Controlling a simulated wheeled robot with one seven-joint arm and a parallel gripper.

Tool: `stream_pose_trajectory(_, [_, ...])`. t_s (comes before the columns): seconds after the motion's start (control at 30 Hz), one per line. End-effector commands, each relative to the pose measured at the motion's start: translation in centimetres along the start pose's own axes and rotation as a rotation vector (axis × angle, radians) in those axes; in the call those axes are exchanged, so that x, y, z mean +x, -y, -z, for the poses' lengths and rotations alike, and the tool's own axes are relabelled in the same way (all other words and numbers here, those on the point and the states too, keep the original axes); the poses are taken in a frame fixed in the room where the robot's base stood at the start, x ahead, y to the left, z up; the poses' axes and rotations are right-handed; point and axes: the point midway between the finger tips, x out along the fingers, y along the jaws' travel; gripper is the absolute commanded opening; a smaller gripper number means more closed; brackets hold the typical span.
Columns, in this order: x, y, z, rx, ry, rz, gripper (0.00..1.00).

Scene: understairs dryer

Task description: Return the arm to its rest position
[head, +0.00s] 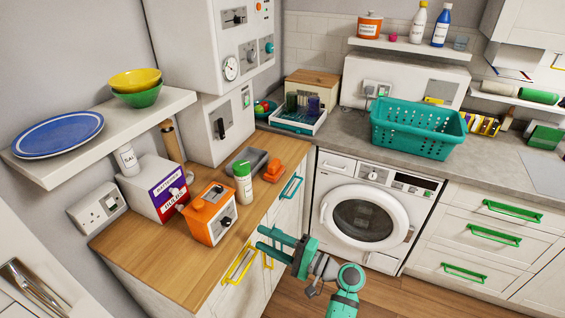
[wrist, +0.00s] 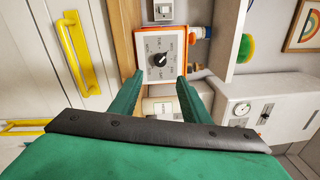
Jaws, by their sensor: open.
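My gripper (head: 271,241) is teal, and its two fingers are apart with nothing between them. In the head view it hangs in front of the wooden counter's front edge, near the yellow cupboard handles, with my arm reaching up from the bottom. In the wrist view my gripper (wrist: 159,97) points towards the orange box with a dial (wrist: 160,56), which stands on the counter beyond the fingertips. The orange box also shows in the head view (head: 203,226). My gripper appears apart from it.
The wooden counter (head: 140,250) holds several items, including a green-capped bottle (head: 243,190). Yellow handles (head: 238,265) stick out of the cupboard front close to my gripper. A washing machine (head: 335,170) with a shut round door stands behind. Wooden floor (head: 385,295) is clear at right.

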Motion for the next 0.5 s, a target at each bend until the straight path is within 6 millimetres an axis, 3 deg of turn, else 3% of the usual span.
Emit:
stream_pose_trajectory(0.17, [0.2, -1.6, -0.3, 0.004, -0.028, -0.015, 0.43])
stream_pose_trajectory(0.27, [0.1, -4.5, -0.5, 0.003, -0.099, -0.046, 0.43])
stream_pose_trajectory(0.5, [-2.3, -14.2, -1.8, -0.045, -0.353, -0.186, 0.43])
